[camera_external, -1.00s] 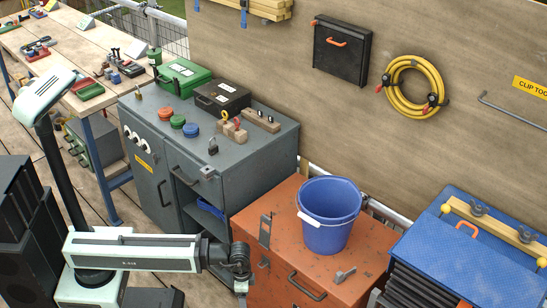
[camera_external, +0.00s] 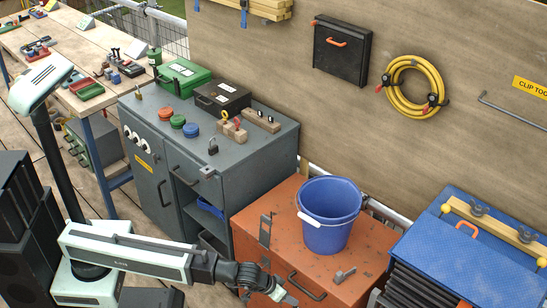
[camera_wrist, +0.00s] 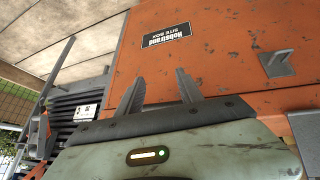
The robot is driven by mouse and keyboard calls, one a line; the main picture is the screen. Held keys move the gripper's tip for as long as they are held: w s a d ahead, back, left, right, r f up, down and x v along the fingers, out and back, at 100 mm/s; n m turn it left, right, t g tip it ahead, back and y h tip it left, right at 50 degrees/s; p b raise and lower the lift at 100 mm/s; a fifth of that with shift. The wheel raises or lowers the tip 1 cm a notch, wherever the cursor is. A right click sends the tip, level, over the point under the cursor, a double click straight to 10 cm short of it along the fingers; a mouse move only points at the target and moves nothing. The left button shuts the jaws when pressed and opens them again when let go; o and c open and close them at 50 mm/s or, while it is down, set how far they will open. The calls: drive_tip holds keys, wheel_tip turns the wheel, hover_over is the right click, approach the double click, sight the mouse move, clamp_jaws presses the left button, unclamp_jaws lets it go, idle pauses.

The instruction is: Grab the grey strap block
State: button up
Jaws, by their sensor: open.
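My gripper (camera_external: 288,297) is in front of the orange site box (camera_external: 290,205), low at the bottom of the external view. In the wrist view my gripper (camera_wrist: 160,88) has its two dark fingers apart with nothing between them, pointing across the orange box face. A small grey piece (camera_external: 344,275) sits at the front top edge of the box; I cannot tell whether it is the strap block or a latch. A taller grey slotted plate (camera_external: 265,230) is at the box's left edge. A grey fitting (camera_wrist: 277,62) shows right of the fingers in the wrist view.
A blue bucket (camera_external: 329,232) stands on the orange box. A grey cabinet (camera_external: 245,160) with cases, lids and wooden blocks is to its left. A blue-topped chest (camera_external: 455,245) is to its right. A black handle (camera_external: 306,285) sticks out of the box front.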

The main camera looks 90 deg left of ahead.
drive_tip(key=w+d+r+n+t+p, duration=0.1)
drive_tip(key=w+d+r+t, duration=0.3)
drive_tip(key=w+d+r, duration=0.3)
drive_tip(key=m+t+y+b, duration=0.1)
drive_tip(key=m+y+b, duration=0.1)
drive_tip(key=y+b, duration=0.2)
approach(343, 269)
drive_tip(key=shift+w+a+f, duration=0.6)
drive_tip(key=shift+w+f, duration=0.2)
drive_tip(key=shift+a+r+y, duration=0.2)
drive_tip(key=shift+y, duration=0.1)
drive_tip(key=b+x, duration=0.1)
drive_tip(key=x, duration=0.1)
drive_tip(key=b+x, duration=0.1)
drive_tip(key=x, duration=0.2)
drive_tip(key=b+x, duration=0.1)
drive_tip(key=x, duration=0.1)
drive_tip(key=shift+w+f, duration=0.2)
drive_tip(key=shift+w, duration=0.25)
drive_tip(key=shift+r, duration=0.1)
clamp_jaws()
